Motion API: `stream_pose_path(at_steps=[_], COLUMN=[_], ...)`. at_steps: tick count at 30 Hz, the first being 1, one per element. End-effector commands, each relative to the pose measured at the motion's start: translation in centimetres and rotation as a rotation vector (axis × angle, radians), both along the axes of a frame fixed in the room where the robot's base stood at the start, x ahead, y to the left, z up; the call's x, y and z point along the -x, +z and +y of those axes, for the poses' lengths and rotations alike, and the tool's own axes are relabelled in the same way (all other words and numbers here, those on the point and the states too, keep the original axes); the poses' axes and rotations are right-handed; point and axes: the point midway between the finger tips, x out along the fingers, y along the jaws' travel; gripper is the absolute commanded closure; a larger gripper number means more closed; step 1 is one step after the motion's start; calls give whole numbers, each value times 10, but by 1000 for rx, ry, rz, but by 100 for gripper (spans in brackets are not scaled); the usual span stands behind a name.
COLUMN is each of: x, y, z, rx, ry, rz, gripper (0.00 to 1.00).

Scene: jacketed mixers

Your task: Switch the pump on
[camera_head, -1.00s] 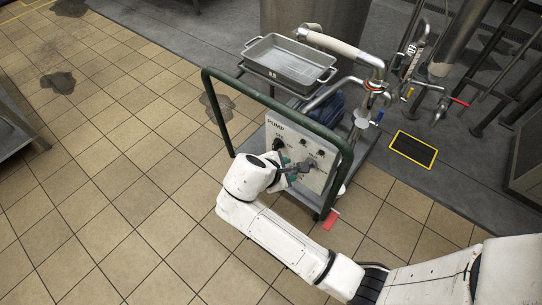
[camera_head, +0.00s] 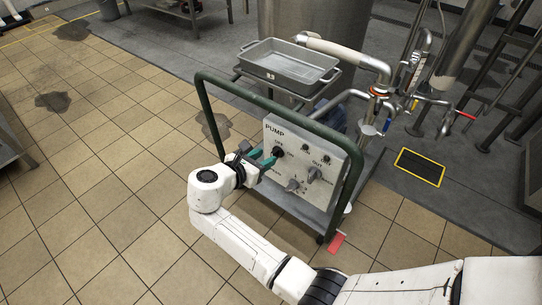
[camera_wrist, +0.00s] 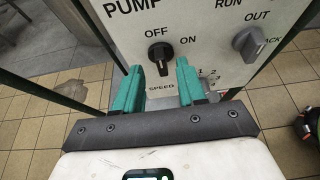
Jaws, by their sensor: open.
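The pump's panel (camera_head: 308,150) is a pale plate marked PUMP on a green-framed trolley. Its black OFF/ON knob (camera_head: 277,152) is at the upper left of the panel. The knob shows large in the wrist view (camera_wrist: 160,57), below the OFF and ON labels, its grip bar close to upright with a slight tilt. My gripper (camera_head: 263,161) is at the panel's left side, facing the knob. In the wrist view my gripper's teal fingers (camera_wrist: 161,74) are open, one to each side of the knob in the picture. I cannot tell the remaining depth.
A grey OUT/BACK selector (camera_wrist: 250,43) is right of the knob, and a speed dial (camera_head: 292,185) is lower on the panel. The green frame (camera_head: 270,103) arches around the panel. A metal tray (camera_head: 288,67) stands behind.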

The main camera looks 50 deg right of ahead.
Motion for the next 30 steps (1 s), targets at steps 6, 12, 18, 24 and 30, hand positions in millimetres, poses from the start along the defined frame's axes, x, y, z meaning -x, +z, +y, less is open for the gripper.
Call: stream_pose_path(at_steps=[6,12,18,24,30], x=[-1,-1,-1,-1,-1], y=[-13,-17,-17,-17,-17], z=[-30,-40,-41,-41,-41], rx=[0,0,0,0,0], ry=[-2,0,0,0,0], rz=[1,-1,-1,-1,-1], gripper=[60,60,60,72,91])
